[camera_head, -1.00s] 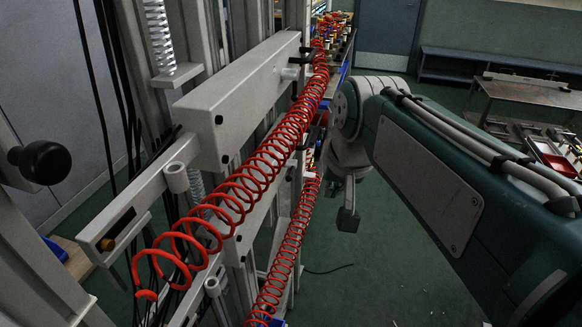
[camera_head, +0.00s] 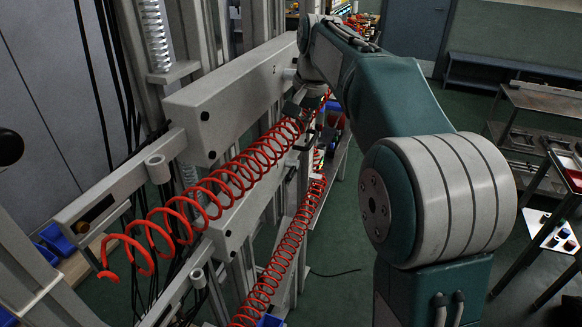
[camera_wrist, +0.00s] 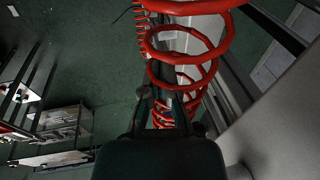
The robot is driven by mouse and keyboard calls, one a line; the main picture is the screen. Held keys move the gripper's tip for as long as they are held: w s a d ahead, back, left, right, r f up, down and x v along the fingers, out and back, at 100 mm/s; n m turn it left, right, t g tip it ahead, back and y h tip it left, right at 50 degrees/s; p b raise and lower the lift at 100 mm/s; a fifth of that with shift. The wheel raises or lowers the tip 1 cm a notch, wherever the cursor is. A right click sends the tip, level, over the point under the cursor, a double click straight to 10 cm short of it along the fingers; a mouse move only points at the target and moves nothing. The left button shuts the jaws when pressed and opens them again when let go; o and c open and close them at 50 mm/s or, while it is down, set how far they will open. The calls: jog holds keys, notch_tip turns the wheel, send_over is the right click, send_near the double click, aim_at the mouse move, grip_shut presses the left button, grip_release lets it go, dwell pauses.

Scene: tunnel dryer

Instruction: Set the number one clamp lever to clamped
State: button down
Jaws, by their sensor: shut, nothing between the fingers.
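No lever is clearly marked as number one. A black ball knob (camera_head: 9,147) is cut off by the left edge of the head view, and I cannot tell whether it belongs to the clamp lever. My gripper (camera_head: 300,106) is by the far end of the upper grey beam (camera_head: 235,100), beside the red coiled hose (camera_head: 215,190); it is small and dark there. In the wrist view my gripper (camera_wrist: 168,106) is shut and empty, with red hose loops (camera_wrist: 187,52) just past the fingers. I cannot tell whether it touches them.
A second red coil (camera_head: 270,285) hangs lower on the grey frame. A lower grey bar (camera_head: 120,195) juts toward the front left. Blue bins (camera_head: 50,240) stand at left. A metal table (camera_head: 545,97) and a cart are at right. Green floor (camera_head: 335,245) is open between.

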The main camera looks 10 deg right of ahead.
aim_at(290, 173)
jog(key=shift+a, duration=0.2)
jog(key=x, duration=1.4)
jog(key=shift+d, duration=0.15)
